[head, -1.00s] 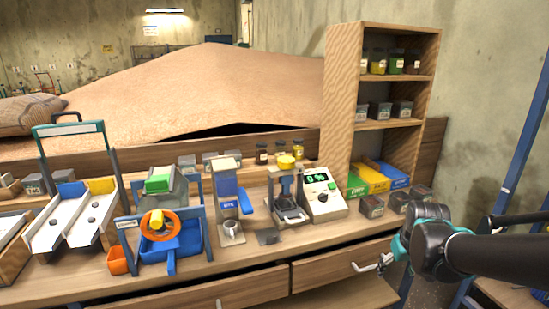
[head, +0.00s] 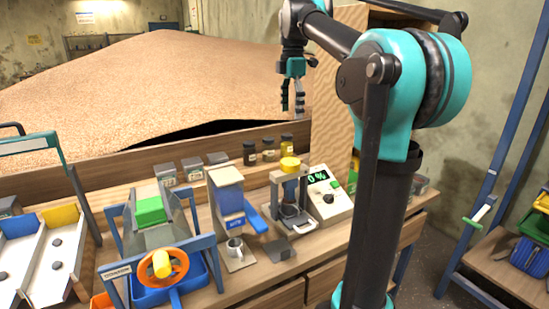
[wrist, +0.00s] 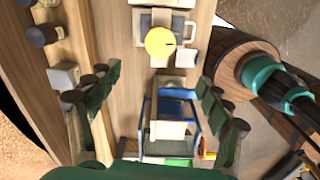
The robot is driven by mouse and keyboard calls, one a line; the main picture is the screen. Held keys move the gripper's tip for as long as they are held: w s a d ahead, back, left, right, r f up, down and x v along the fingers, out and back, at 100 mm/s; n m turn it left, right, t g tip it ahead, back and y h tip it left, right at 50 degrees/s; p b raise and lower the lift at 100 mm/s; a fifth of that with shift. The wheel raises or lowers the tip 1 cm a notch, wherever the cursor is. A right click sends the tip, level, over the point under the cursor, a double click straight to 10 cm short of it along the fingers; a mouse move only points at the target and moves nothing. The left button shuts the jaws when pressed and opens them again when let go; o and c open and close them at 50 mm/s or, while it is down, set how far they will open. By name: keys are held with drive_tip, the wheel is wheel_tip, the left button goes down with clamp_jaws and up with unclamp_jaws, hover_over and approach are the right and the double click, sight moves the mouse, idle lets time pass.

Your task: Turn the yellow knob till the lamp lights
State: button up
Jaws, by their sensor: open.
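A round yellow knob (head: 290,163) sits on top of a small grey frame device on the bench. In the wrist view the knob (wrist: 160,41) shows from above, with a short dark mark on its right side. My gripper (head: 292,108) is open, empty and pointing down, well above the bench and behind the knob in the head view. In the wrist view its fingers (wrist: 155,85) are spread wide, and the knob lies apart from them, near the top. Beside the device stands a white meter box (head: 328,200) with a green "0 %" display. I cannot make out a lit lamp.
A blue dispenser (head: 228,200) with a metal cup (head: 235,247) stands left of the knob's device. Several jars (head: 268,150) line the bench's back edge. An orange wheel (head: 163,266) with a yellow hub is at front left. A wooden shelf (head: 335,105) rises behind my arm.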

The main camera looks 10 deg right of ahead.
sight(290, 161)
wheel_tip(290, 161, down, 17)
drive_tip(key=shift+f, duration=0.15)
idle(0.4)
drive_tip(key=c, duration=1.2)
drive_tip(key=shift+o, duration=0.2)
